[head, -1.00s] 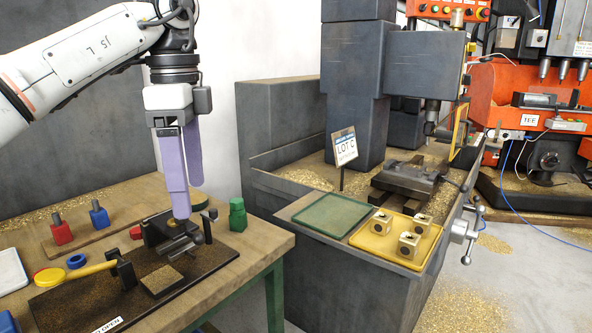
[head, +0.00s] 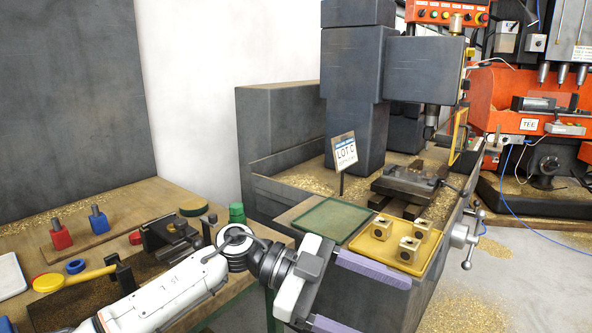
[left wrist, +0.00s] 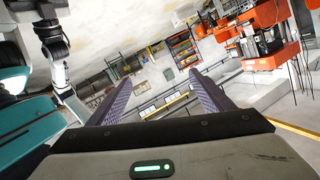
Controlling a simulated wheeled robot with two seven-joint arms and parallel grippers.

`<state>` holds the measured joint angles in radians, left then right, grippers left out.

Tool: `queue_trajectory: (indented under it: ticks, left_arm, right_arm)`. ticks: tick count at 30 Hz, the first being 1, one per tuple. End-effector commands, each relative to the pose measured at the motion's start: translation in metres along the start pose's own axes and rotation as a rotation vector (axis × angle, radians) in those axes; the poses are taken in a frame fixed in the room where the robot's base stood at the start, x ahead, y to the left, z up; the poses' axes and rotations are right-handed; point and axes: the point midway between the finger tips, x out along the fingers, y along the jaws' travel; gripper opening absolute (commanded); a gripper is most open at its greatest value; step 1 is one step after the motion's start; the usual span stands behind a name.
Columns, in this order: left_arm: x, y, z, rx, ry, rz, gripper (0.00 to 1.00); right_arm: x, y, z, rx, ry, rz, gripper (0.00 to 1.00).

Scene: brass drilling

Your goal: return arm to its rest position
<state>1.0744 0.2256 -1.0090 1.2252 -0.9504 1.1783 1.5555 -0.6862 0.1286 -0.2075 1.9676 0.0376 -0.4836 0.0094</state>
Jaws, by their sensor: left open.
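My left arm reaches in low from the bottom left in the head view. My left gripper (head: 358,297) has two purple fingers, spread apart and empty, pointing right in front of the grey machine's front wall, below the yellow tray. In the left wrist view the same gripper (left wrist: 165,95) shows its fingers apart with nothing between them, and the room's far side beyond. My right gripper is not in view.
The workbench (head: 140,195) holds a dark vise (head: 168,238), red and blue blocks and a yellow-handled tool. A green tray (head: 330,220) and a yellow tray (head: 380,248) with brass blocks sit on the machine's ledge. A Lot C sign (head: 344,152) stands behind them.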

Motion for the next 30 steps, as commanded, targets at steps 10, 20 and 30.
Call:
queue_trajectory:
  ticks: [10, 20, 30]
  left_arm:
    - [-0.022, -0.016, 0.023, -0.083, 0.425, -0.767, 0.74]
    - [-0.109, 0.078, 0.188, -0.505, 0.117, -1.411, 0.74]
    - [-0.127, 0.289, 0.303, -0.981, -0.429, -1.497, 0.74]
  right_arm:
    - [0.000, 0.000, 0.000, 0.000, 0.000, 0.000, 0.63]
    - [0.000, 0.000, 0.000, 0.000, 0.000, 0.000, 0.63]
    - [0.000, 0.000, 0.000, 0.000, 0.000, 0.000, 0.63]
